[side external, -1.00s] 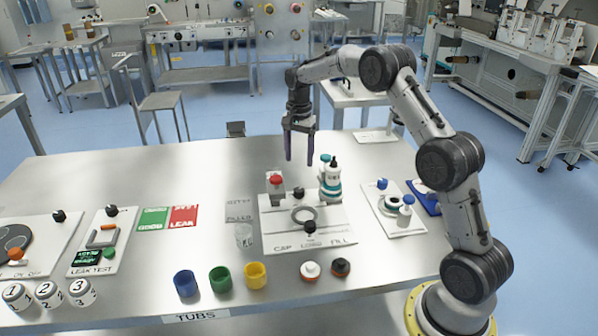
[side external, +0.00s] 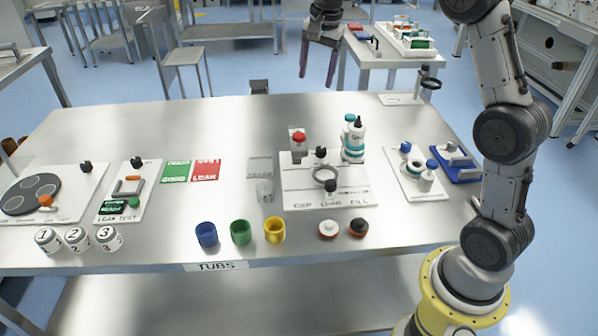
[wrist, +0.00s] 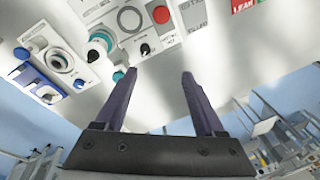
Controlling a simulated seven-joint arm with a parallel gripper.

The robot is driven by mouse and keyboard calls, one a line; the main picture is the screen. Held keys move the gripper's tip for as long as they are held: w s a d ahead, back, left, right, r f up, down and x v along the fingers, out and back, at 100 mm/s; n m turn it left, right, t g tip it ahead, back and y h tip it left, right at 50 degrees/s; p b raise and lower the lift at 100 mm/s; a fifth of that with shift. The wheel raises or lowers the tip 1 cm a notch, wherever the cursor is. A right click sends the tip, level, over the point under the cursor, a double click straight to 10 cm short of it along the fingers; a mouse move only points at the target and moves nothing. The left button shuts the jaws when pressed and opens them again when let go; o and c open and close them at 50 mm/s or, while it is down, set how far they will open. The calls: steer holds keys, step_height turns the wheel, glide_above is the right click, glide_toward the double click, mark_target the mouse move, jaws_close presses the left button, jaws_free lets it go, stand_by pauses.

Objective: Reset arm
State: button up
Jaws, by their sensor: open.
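My gripper (side external: 318,65) is raised high above the back edge of the steel table in the side view, with its two dark fingers apart and nothing between them. The fingers also show in the wrist view (wrist: 153,95), spread open and empty. The gripper touches nothing. Part of my arm runs out of the top of the side view, so its upper bend is hidden.
The cap-load-fill board (side external: 335,196) with a bottle (side external: 354,140) lies below. Blue (side external: 206,234), green (side external: 241,232) and yellow (side external: 275,230) tubs stand near the front edge. A blue stand (side external: 455,164) is at the right. The air around my gripper is clear.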

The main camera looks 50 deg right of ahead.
steer(key=s+a+r+n+t, duration=0.1)
steer(key=s+a+r+n, duration=0.25)
steer(key=s+a, duration=0.4)
steer(key=s+a+r+n+t, duration=0.25)
steer(key=s+a+r, duration=0.2)
steer(key=s, duration=0.65)
steer(key=s+a+f+n, duration=0.1)
steer(key=s+f+n, duration=0.7)
steer(key=s+f, duration=0.2)
steer(key=s, duration=0.2)
steer(key=shift+s+a+f+n+y, duration=0.2)
steer(key=shift+s+n+y, duration=0.1)
steer(key=shift+s+n, duration=0.1)
